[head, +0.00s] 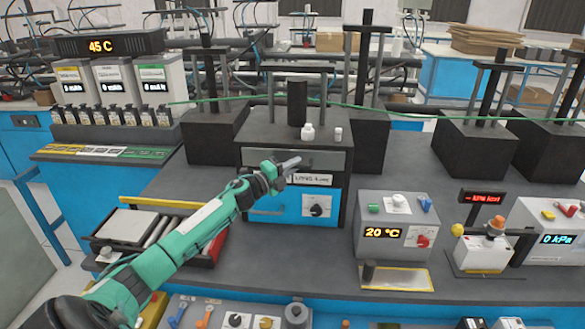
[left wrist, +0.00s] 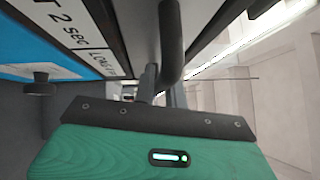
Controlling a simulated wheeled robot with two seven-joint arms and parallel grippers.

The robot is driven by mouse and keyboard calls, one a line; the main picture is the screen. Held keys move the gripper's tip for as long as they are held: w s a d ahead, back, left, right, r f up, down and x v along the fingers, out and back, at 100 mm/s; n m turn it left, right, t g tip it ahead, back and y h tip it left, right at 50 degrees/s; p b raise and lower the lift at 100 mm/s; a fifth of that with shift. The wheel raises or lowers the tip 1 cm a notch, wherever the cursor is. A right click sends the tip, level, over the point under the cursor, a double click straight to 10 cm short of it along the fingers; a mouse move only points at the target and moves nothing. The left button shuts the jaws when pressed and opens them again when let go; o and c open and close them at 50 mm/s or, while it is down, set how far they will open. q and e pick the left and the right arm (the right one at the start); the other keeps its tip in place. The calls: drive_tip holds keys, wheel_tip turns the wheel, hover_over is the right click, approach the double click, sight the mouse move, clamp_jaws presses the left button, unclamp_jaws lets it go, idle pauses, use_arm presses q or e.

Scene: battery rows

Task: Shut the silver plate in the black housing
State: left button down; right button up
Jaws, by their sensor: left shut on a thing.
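The black housing (head: 346,190) stands mid-table, with a blue lower front panel and a dark knob. The silver plate (head: 325,160) shows as a grey panel in its upper front, above the white label strip. My left gripper (head: 287,165) reaches in from the left and is at this panel, shut on what looks like its dark bar handle. In the left wrist view, the dark bar (left wrist: 171,40) runs toward the jaws, beside the grey plate surface (left wrist: 132,30); the fingertips are mostly hidden. How far the plate stands open I cannot tell. My right gripper is not in view.
A white bottle (head: 308,132) and a small white jar (head: 338,134) stand on the housing's top. A grey box reading 20 °C (head: 365,212) stands to the right. Dark press stands flank the housing.

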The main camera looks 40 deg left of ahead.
use_arm(q)
drive_tip(key=c, duration=1.6)
unclamp_jaws()
drive_tip(key=shift+w+a+r, duration=0.1)
drive_tip(key=shift+a, duration=0.05)
drive_tip(key=shift+o, duration=0.7)
drive_tip(key=shift+w, duration=0.15)
drive_tip(key=b+v, duration=0.4)
drive_tip(key=v, duration=1)
drive_tip(key=shift+b, duration=0.3)
drive_tip(key=shift+w+f, duration=0.1)
drive_tip(key=shift+f, duration=0.1)
